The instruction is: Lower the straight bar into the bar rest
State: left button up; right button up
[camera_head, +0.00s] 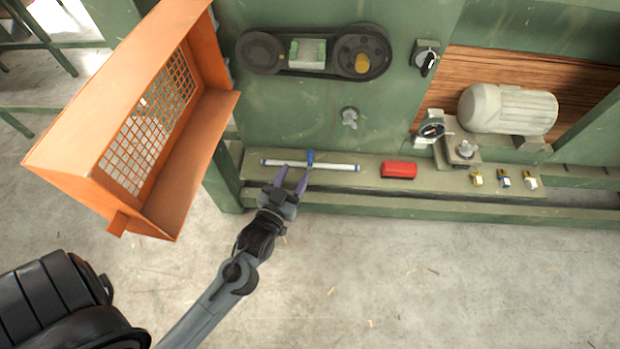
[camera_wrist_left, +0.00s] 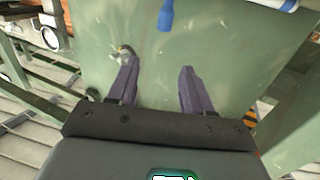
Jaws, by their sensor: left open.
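The straight bar (camera_head: 336,166), white with blue ends, lies lengthwise along the green ledge. A blue piece (camera_head: 310,156) stands at about the middle of the bar; I cannot tell whether it is fixed to it. This blue piece also shows at the top of the left wrist view (camera_wrist_left: 166,15), with part of the white bar (camera_wrist_left: 270,3) at the upper edge. My left gripper (camera_head: 292,174) is open, its two purple fingers pointing at the bar from the front, with nothing visible between them. I cannot make out a separate bar rest. My right gripper is not in view.
An open orange mesh guard (camera_head: 190,150) juts out at left. A belt drive (camera_head: 316,52) and a motor (camera_head: 505,108) sit above.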

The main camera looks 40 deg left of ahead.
pick_arm(q)
jog(key=b, duration=0.4)
send_near(309, 162)
jog(key=b+x, duration=0.1)
jog(key=x, duration=0.3)
jog(key=b+x, duration=0.1)
jog(key=x, duration=0.1)
jog(key=shift+a+b, duration=0.3)
jog(key=shift+w+f+b, duration=0.15)
jog(key=shift+w+b, duration=0.2)
jog(key=shift+b, duration=0.2)
jog(key=b+x, duration=0.2)
jog(key=x, duration=0.1)
jog(key=shift+w+d, duration=0.1)
jog(key=shift+w, duration=0.1)
jog(key=shift+w+r, duration=0.3)
jog(key=shift+w, duration=0.25)
jog(key=shift+s, duration=0.1)
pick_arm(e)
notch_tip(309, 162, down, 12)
pick_arm(q)
jog(key=shift+c, duration=0.2)
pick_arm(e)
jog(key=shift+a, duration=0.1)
pick_arm(q)
grip_shut()
